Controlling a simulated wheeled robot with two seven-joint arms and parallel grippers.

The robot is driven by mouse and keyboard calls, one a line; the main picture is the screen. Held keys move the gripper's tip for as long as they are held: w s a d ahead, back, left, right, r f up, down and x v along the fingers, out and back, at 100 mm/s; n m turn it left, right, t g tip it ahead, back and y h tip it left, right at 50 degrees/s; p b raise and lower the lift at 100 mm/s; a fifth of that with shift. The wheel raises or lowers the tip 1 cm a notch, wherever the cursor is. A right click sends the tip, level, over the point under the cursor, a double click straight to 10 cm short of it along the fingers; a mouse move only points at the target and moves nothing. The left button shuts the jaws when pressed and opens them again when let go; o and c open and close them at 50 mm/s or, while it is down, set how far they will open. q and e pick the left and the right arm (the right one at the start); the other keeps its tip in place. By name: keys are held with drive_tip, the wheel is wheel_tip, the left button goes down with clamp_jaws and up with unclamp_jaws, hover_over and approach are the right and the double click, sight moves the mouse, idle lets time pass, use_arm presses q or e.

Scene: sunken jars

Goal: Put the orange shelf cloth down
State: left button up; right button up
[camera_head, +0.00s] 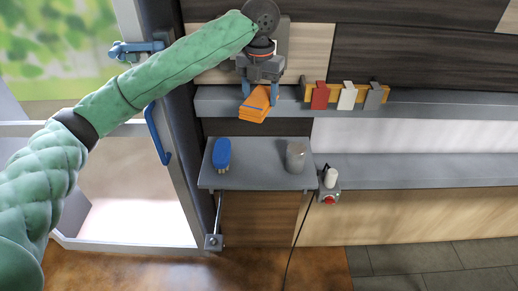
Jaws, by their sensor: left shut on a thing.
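My left gripper (261,92) reaches in from the upper left and points down at the grey upper shelf (216,101). It is shut on the orange cloth (254,107), a folded stack of layers that hangs tilted between the fingers. The cloth overlaps the shelf's front edge in the picture; I cannot tell whether it touches the shelf. My right gripper is not in view.
A wooden rack (336,92) with red, white and grey tags stands on the shelf right of the gripper. Below, a small grey shelf (256,177) holds a blue brush (221,154) and a grey jar (295,157). A box with a red button (329,199) is beside it.

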use_arm(q)
wheel_tip(320, 180, down, 17)
drive_tip(key=p, duration=0.5)
drive_tip(key=shift+r, duration=0.2)
drive_tip(key=shift+f, duration=0.5)
wheel_tip(320, 180, down, 3)
drive_tip(key=shift+r+p, duration=0.1)
drive_tip(key=shift+p, duration=0.75)
drive_tip(key=shift+f, duration=0.25)
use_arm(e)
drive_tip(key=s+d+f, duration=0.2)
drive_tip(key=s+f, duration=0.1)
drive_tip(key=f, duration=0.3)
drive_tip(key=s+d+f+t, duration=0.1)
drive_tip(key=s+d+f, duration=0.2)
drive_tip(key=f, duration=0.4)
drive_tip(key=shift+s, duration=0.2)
use_arm(q)
drive_tip(key=shift+f, duration=0.1)
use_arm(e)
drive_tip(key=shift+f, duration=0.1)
use_arm(q)
drive_tip(key=o, duration=0.9)
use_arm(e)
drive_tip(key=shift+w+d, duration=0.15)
